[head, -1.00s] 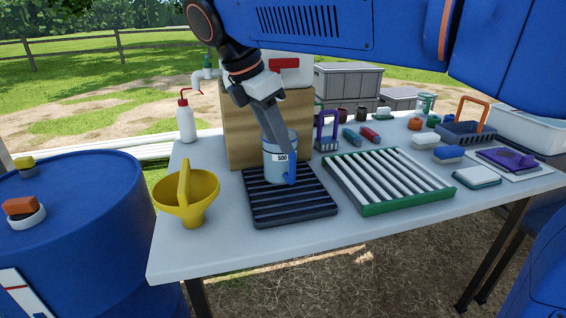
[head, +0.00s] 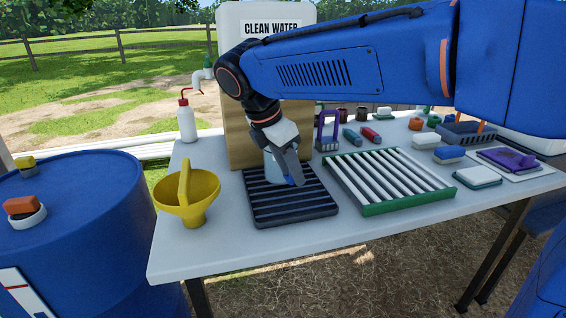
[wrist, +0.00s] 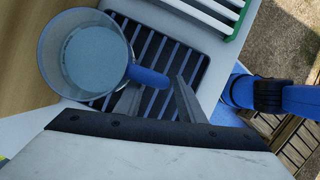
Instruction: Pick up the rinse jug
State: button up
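The rinse jug (head: 271,168) is a clear, bluish jug with a blue handle. It stands on the black slatted drip tray (head: 262,210). In the wrist view I look down into the jug (wrist: 85,52), upper left, with its handle (wrist: 150,76) pointing right. My gripper (head: 290,170) is low over the jug and hides much of it in the head view. In the wrist view my gripper (wrist: 157,86) has its fingers apart, with the handle at the gap between the tips. Whether a finger touches the handle cannot be told.
A white clean water container (head: 268,50) on a wooden block (head: 240,130) stands close behind the jug. A yellow funnel (head: 187,208) is to the left. A green-framed rack (head: 410,206) is close on the right. The table's front edge is clear.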

jog(key=shift+c, duration=0.4)
grip_shut()
jog(key=shift+s+r, duration=0.2)
jog(key=shift+r, duration=0.35)
notch_tip(320, 180, up, 6)
jog(key=s+d, duration=0.2)
jog(key=s, duration=0.7)
jog(key=s+d, duration=0.3)
jog(key=s, duration=0.6)
jog(key=shift+s+d, duration=0.3)
jog(key=shift+s, duration=0.1)
